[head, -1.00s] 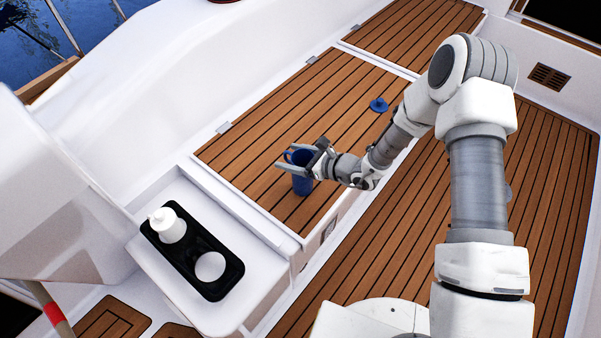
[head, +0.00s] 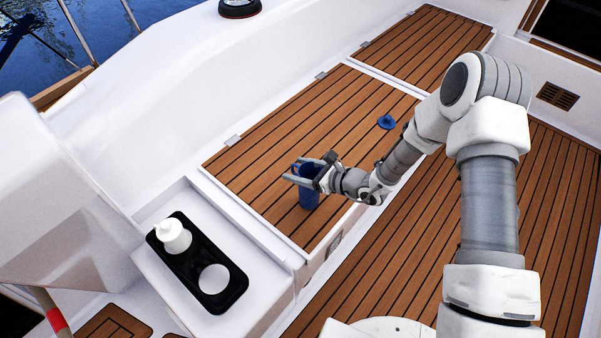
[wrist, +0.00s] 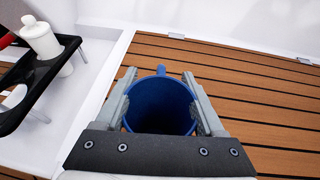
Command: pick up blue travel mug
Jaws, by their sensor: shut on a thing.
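The blue travel mug (head: 309,196) is upright and open-topped, at the near end of the slatted wooden bench (head: 262,185). My gripper (head: 304,174) is shut on the mug near its rim, coming in from the right. In the wrist view, the mug (wrist: 160,106) sits between the two grey fingers of my gripper (wrist: 161,100), one on each side, and its handle points away from my palm. I cannot tell whether the mug's base touches the bench. A blue lid (head: 386,122) lies apart on the bench, farther back.
A black holder (head: 236,272) on the white ledge at left carries a white bottle (head: 173,236) and a white round item (head: 214,279). A white sloped wall runs behind the bench. The wooden bench between mug and lid is clear.

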